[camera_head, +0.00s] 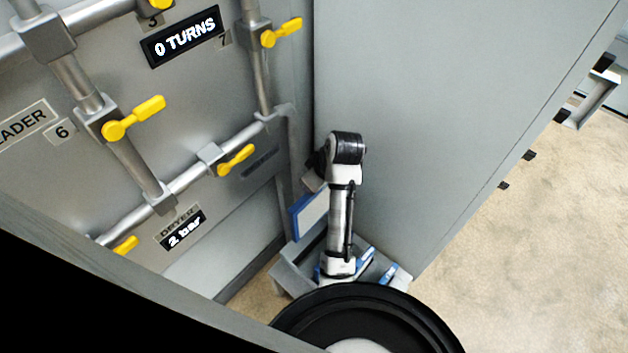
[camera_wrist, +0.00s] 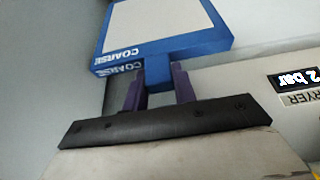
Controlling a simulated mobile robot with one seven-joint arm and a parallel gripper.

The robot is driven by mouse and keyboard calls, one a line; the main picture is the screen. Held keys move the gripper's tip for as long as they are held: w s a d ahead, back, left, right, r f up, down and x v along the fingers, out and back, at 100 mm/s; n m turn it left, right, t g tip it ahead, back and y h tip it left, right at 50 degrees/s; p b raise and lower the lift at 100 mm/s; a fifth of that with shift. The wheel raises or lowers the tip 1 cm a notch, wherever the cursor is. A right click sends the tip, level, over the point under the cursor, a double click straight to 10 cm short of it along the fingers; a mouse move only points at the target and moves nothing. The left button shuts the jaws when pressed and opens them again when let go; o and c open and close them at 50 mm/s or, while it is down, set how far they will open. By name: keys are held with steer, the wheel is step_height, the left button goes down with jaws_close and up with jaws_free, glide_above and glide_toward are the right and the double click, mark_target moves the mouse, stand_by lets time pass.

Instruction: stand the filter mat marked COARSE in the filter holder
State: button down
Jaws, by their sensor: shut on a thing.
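The filter mat (camera_wrist: 158,22) has a blue frame around a pale panel and shows the word COARSE on its edge in the wrist view. My gripper (camera_wrist: 159,80) is shut on a blue tab on that edge, with a purple finger on each side. In the head view the same mat (camera_head: 311,212) hangs in the air, left of my arm and above a grey stand, with its blue edge to the left. My gripper is mostly hidden behind my arm there. I cannot make out the filter holder for certain in either view.
The grey stand (camera_head: 291,279) on the floor carries blue-edged pieces (camera_head: 388,274), partly hidden by my arm. A tall grey cabinet wall (camera_head: 440,110) rises close on the right. Pipes with yellow valve handles (camera_head: 236,161) and a "2 bar" display (camera_head: 183,231) line the left panel.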

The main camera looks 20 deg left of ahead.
steer(key=shift+r+p, duration=2.2)
steer(key=shift+r, duration=0.2)
steer(key=shift+f, duration=0.1)
